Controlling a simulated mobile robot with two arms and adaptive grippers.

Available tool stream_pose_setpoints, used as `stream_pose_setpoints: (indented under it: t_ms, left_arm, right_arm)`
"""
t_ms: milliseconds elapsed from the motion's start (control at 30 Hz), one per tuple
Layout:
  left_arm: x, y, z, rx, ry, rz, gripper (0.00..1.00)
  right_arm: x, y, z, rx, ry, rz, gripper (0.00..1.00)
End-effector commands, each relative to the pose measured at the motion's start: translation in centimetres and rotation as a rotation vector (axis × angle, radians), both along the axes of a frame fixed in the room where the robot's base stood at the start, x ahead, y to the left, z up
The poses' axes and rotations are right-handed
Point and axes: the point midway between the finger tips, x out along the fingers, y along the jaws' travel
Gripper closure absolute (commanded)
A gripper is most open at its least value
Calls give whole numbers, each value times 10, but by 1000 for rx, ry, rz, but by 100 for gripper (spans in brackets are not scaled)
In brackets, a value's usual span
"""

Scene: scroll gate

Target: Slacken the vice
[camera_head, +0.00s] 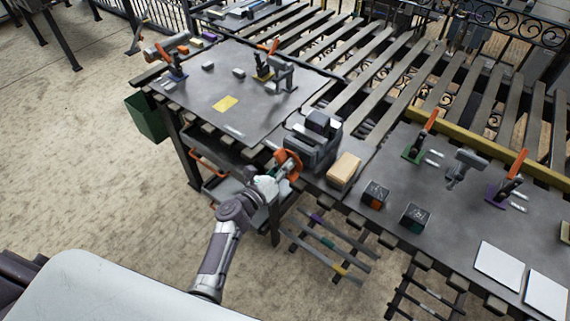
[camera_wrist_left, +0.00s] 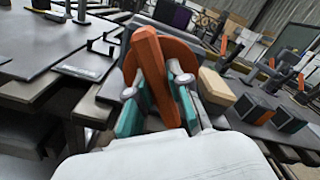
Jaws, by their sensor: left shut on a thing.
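The vice (camera_head: 312,143) is a grey block-like body mounted at the edge of the workbench, in the middle of the head view. Its orange-red wheel with a handle (camera_head: 289,164) faces my left arm. My left gripper (camera_head: 272,183) is at the wheel, its arm coming up from below. In the left wrist view the gripper's teal-padded fingers (camera_wrist_left: 157,107) are closed around the orange handle bar (camera_wrist_left: 158,78), with the round orange wheel (camera_wrist_left: 184,57) behind it. The vice body is largely hidden there. My right gripper does not show in either view.
A tan wooden block (camera_head: 343,170) lies right of the vice. Dark cubes (camera_head: 375,194) sit near the bench's front edge. Orange-handled clamps (camera_head: 420,140) stand further right. A second metal tabletop (camera_head: 215,110) lies to the left, with an orange-handled drawer unit below.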

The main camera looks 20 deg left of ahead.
Motion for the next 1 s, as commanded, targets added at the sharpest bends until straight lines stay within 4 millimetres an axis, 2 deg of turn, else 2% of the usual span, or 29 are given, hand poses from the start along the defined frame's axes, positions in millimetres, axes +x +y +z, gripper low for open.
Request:
stream_pose_setpoints:
  t_ms: [200,233,367,633,767,1000]
  left_arm:
    - [1,0,1,0,-2,0,100]
    - [1,0,1,0,-2,0,77]
    - [1,0,1,1,-3,0,56]
    - [0,0,0,2,-1,0,56]
    - [-8,3,0,3,0,1,56]
    - [-51,19,-2,3,2,1,56]
  right_arm:
    - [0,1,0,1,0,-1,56]
    - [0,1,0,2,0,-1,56]
    - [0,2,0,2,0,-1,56]
    - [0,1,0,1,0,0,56]
    - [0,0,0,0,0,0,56]
    - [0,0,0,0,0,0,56]
